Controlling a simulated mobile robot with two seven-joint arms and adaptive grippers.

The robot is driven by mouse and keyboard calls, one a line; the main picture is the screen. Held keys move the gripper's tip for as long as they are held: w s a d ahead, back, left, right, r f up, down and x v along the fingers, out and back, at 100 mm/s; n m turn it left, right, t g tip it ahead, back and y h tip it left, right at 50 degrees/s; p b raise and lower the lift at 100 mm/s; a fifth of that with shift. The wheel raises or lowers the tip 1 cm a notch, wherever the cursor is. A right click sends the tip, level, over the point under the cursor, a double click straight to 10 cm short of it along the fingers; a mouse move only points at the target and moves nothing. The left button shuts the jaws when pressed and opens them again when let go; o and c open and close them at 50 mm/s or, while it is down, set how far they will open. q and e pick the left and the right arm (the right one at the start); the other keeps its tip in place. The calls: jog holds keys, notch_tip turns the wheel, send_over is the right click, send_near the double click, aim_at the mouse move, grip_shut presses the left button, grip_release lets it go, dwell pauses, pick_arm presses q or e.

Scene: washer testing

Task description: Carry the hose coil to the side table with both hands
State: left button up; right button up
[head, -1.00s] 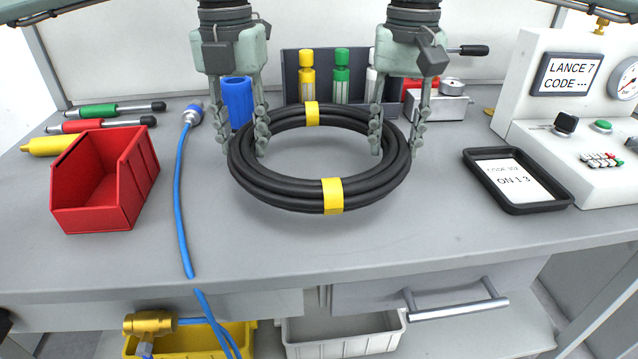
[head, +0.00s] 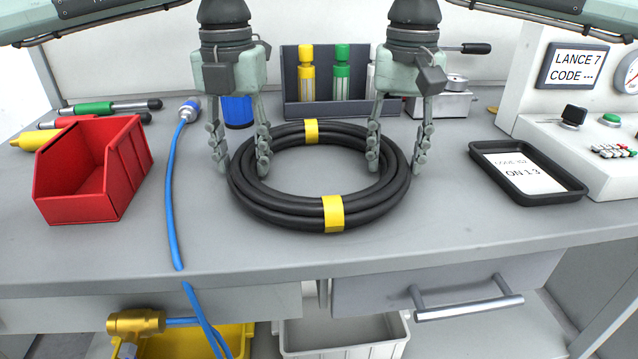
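The hose coil (head: 335,214), black with yellow bands at front and back, lies flat over the grey bench top (head: 300,250) and appears to rest on it. My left gripper (head: 241,172) is at the coil's left side, one finger outside the ring and one inside. My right gripper (head: 397,168) straddles the right side the same way. The fingers of both look spread, with the outer ones slightly apart from the hose. Contact of the inner fingers is hard to tell.
A red bin (head: 80,195) and a blue hose (head: 170,200) are on the left. A black tray (head: 530,190) with a card and a white console (head: 560,140) are on the right. A tube rack (head: 325,108) stands behind. The bench in front of the coil is clear.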

pick_arm(q)
jog(key=shift+o, duration=0.9)
jog(key=shift+r, duration=0.1)
pick_arm(e)
jog(key=shift+o, duration=0.9)
jog(key=shift+r, duration=0.1)
jog(key=shift+a, duration=0.1)
pick_arm(q)
jog(key=shift+w+r, duration=0.1)
jog(key=shift+r, duration=0.05)
notch_tip(320, 180, up, 12)
pick_arm(e)
notch_tip(320, 180, up, 12)
pick_arm(q)
jog(key=shift+f, duration=0.2)
pick_arm(e)
jog(key=shift+s, duration=0.1)
